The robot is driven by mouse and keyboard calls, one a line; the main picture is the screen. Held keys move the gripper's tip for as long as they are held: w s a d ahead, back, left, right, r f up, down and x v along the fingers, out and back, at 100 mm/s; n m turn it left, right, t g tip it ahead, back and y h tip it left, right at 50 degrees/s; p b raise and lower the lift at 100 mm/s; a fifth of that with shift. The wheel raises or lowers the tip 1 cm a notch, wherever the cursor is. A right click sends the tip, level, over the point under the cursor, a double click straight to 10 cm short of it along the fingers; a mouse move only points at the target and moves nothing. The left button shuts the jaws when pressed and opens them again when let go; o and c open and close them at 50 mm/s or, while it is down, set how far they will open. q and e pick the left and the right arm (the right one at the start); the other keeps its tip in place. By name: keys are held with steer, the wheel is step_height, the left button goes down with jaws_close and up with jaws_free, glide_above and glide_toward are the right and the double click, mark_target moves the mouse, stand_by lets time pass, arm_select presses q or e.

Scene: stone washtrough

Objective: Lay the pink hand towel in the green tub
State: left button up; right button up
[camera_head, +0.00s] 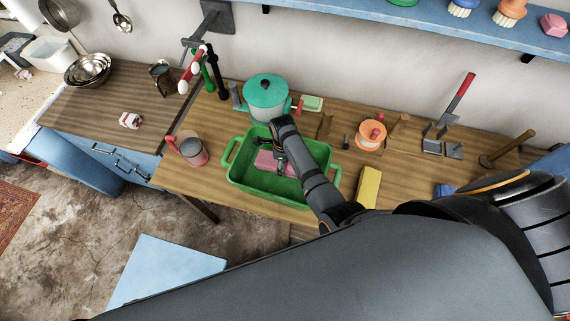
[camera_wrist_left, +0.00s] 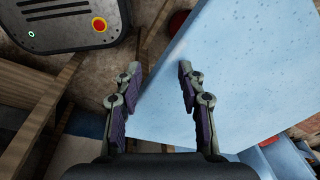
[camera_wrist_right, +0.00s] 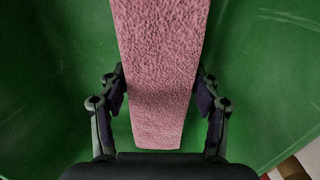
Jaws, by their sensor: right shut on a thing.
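The pink hand towel (camera_head: 265,163) is inside the green tub (camera_head: 233,174), within its walls. In the right wrist view the towel (camera_wrist_right: 160,45) is a flat pink strip between my fingers, with green tub surface (camera_wrist_right: 60,90) on both sides. My right gripper (camera_wrist_right: 160,78) is shut on the towel and reaches down into the tub; it also shows in the head view (camera_head: 280,163). I cannot tell whether the towel touches the tub floor. My left gripper (camera_wrist_left: 160,68) is open and empty, away from the tub and outside the head view.
A teal pot (camera_head: 265,95) stands right behind the tub. A red-handled mug (camera_head: 193,152) is to its left, and a yellow block (camera_head: 369,187) to its right. A light blue panel (camera_wrist_left: 225,80) is below my left gripper. The wooden counter left of the mug is mostly clear.

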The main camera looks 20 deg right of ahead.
steer(key=shift+s, duration=0.2)
steer(key=shift+s+r, duration=0.1)
steer(key=shift+r, duration=0.05)
steer(key=shift+a, duration=0.2)
steer(key=o, duration=1.4)
steer(key=shift+f, duration=0.2)
steer(key=shift+c, duration=0.2)
arm_select(q)
steer(key=shift+s+a, duration=0.1)
steer(key=shift+s, duration=0.25)
arm_select(e)
steer(key=shift+d, duration=0.1)
